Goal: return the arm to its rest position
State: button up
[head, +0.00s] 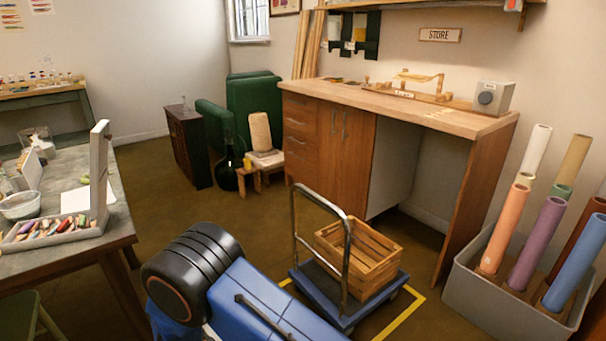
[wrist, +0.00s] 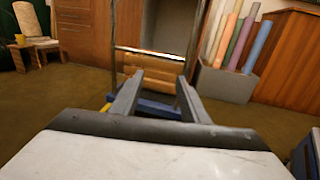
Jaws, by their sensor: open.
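My gripper (wrist: 157,84) shows in the wrist view with its two dark fingers apart and nothing between them. Past the fingers are the wooden crate (wrist: 150,63) and the blue trolley (wrist: 150,109), which lie beyond the gripper. In the head view, my blue and black arm fills the bottom middle, and the gripper itself is not seen there. The trolley (head: 322,309) stands on the floor to the right of my arm, with the slatted wooden crate (head: 372,265) on it.
A grey bin (head: 480,300) of coloured paper rolls stands at right. The wooden counter (head: 460,117) is behind the trolley. A work table (head: 70,262) with a pastel box is at left.

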jog(key=s+d+r+m+g+y, duration=0.1)
jog(key=d+r+m+g, duration=0.55)
jog(key=d+r, duration=0.65)
jog(key=d+r+m+g+y, duration=0.1)
jog(key=d+r+m+g, duration=0.7)
jog(key=d, duration=0.9)
jog(key=s+d+r+m+t+y, duration=0.3)
jog(key=s+d+r+m+y, duration=0.2)
jog(key=s, duration=0.6)
jog(key=s+d+r+m+t+y, duration=0.3)
jog(key=s+d+r+m+y, duration=0.2)
jog(key=s+d+m, duration=0.3)
jog(key=shift+s+d+r, duration=0.7)
jog(key=shift+s+r, duration=0.1)
jog(key=shift+s, duration=1.15)
